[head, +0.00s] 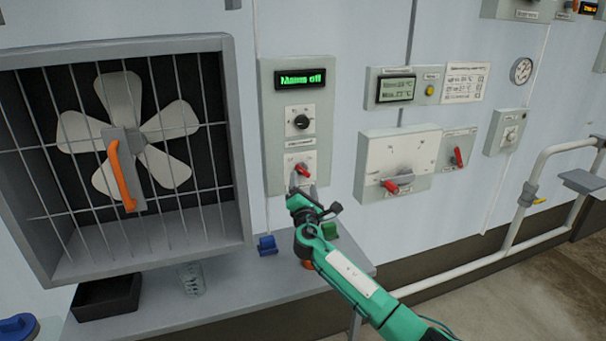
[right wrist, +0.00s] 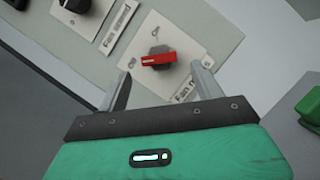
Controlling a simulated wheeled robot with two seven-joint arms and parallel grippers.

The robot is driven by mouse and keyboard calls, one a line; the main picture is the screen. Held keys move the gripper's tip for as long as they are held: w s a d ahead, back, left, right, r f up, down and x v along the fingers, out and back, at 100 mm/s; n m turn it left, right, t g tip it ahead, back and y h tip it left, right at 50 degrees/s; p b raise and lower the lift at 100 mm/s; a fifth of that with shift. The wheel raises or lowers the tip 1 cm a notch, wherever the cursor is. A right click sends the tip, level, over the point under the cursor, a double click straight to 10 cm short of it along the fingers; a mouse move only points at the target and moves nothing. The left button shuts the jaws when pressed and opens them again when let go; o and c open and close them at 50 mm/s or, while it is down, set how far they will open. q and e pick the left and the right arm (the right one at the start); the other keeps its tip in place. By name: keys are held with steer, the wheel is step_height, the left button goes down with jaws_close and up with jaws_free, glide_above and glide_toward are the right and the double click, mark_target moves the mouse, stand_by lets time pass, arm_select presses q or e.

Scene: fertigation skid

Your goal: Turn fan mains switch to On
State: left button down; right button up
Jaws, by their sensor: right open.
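The fan mains switch is a red handle (head: 302,170) on a white plate low on the grey fan control panel (head: 268,128). In the right wrist view the red handle (right wrist: 155,59) sits on a dark round base beside a partly hidden "Fan m…" label. My right gripper (head: 302,190) is just below the switch in the head view. In the right wrist view its two fingers (right wrist: 160,88) are apart, with the handle just beyond and between their tips; I cannot tell whether they touch it. The panel display (head: 301,79) reads "Mains off". My left gripper is not in view.
A black fan speed knob (head: 301,122) sits above the switch. A caged fan (head: 129,135) with an orange handle stands left. A shelf (head: 236,287) below carries a black tray (head: 107,297), a clear cup (head: 192,279) and small blocks. Other red-handled switches (head: 391,186) are right.

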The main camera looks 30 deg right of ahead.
mark_target(302, 170)
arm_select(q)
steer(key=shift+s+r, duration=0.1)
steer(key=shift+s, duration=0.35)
arm_select(e)
steer(key=x, duration=0.4)
steer(key=shift+w+d, duration=0.1)
steer(key=shift+w, duration=0.15)
steer(key=c, duration=1)
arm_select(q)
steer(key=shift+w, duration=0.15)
